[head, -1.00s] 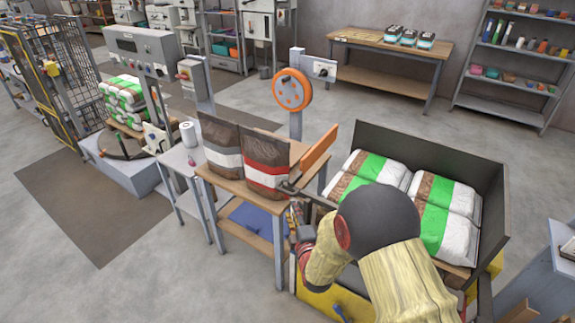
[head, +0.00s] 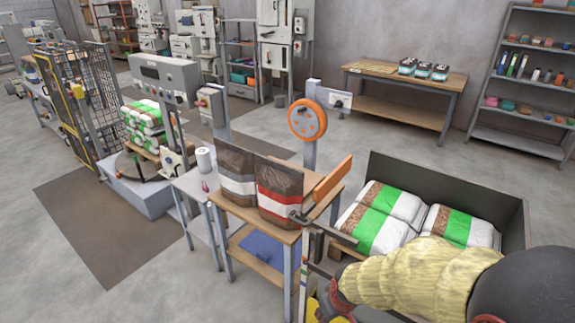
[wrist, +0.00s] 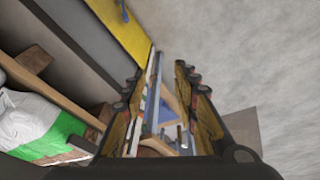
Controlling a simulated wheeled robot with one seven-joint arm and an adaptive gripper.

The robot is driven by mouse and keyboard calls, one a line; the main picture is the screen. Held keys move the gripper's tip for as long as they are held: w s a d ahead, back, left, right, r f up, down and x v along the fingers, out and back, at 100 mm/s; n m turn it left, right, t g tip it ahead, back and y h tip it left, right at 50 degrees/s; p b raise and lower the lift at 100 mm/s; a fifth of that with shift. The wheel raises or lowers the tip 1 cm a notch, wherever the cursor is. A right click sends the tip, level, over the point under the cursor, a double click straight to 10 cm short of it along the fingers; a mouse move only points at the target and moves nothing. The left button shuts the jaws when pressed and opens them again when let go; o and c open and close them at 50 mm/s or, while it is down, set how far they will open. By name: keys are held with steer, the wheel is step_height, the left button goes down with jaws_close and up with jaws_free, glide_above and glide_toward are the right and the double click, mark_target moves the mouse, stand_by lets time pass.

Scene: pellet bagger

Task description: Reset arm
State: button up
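My arm in its yellow sleeve reaches in from the lower right of the head view. Its wrist end, with red and dark parts, is low at the bottom, in front of the bagging table (head: 291,237); the fingertips are hard to make out there. In the wrist view my gripper (wrist: 160,76) has its two fingers apart, with nothing held between them. Through the gap I see the table's frame and a blue item on its lower shelf, farther off.
A brown bag (head: 236,175) and a red-banded bag (head: 279,194) stand on the table. A dark-walled bin (head: 450,180) with green-white sacks (head: 383,216) is close to my arm at right. A yellow panel (wrist: 122,25) shows in the wrist view. Open floor lies left.

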steer(key=s+d+r+m, duration=0.1)
steer(key=s+d+r, duration=0.1)
steer(key=s+r, duration=0.3)
steer(key=s+d+r+m+t, duration=0.1)
steer(key=s+r, duration=0.4)
steer(key=r, duration=0.7)
steer(key=s+d+r+m+t, duration=0.1)
steer(key=s+d+r+m, duration=0.2)
steer(key=r, duration=0.5)
steer(key=s+d, duration=0.1)
steer(key=s, duration=0.1)
steer(key=shift+s+r+h, duration=0.3)
steer(key=shift+s+r, duration=0.05)
steer(key=shift+s, duration=0.05)
